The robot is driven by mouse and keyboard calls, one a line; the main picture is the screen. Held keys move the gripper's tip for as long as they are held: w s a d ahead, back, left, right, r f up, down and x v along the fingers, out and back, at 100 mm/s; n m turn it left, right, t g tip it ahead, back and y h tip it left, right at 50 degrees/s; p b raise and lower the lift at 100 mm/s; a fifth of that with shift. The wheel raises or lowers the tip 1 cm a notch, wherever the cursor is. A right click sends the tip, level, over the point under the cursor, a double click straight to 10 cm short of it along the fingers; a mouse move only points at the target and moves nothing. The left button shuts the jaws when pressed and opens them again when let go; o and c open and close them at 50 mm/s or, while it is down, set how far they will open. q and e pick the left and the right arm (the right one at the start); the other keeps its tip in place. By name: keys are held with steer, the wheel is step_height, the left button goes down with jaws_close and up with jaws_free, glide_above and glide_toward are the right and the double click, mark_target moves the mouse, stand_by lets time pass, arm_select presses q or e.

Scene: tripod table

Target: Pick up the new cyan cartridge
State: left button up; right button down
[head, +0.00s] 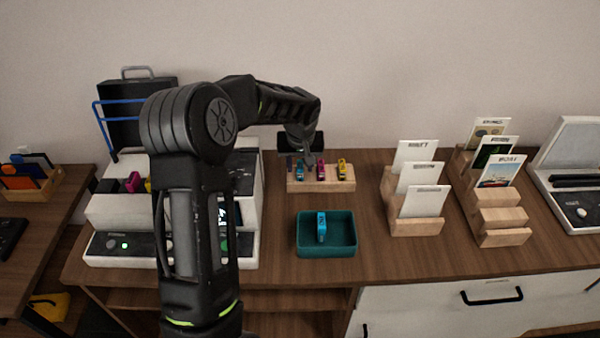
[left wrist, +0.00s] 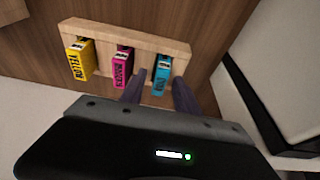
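A cyan cartridge (head: 300,172) stands in the wooden rack (head: 320,185) beside a magenta cartridge (head: 321,169) and a yellow cartridge (head: 342,169). In the left wrist view the cyan cartridge (left wrist: 161,73) is at the right end of the rack (left wrist: 110,30). My left gripper (left wrist: 161,78) is open, with one finger on each side of the cyan cartridge and small gaps showing. In the head view it reaches over the rack's left part from behind. Another cyan cartridge (head: 321,226) is in the teal tray (head: 340,250). My right gripper is out of view.
A printer (head: 103,212), with a magenta cartridge (head: 132,182) and some yellow showing, stands at left, partly hidden by my left arm. Wooden card holders (head: 416,227) with cards stand right of the rack. The tabletop between tray and card holders is clear.

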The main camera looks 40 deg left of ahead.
mark_target(300, 166)
arm_select(q)
jaws_close()
steer(key=shift+r, duration=0.1)
stand_by(0.5)
step_height(300, 166, up, 10)
steer(key=shift+b, duration=0.45)
stand_by(0.4)
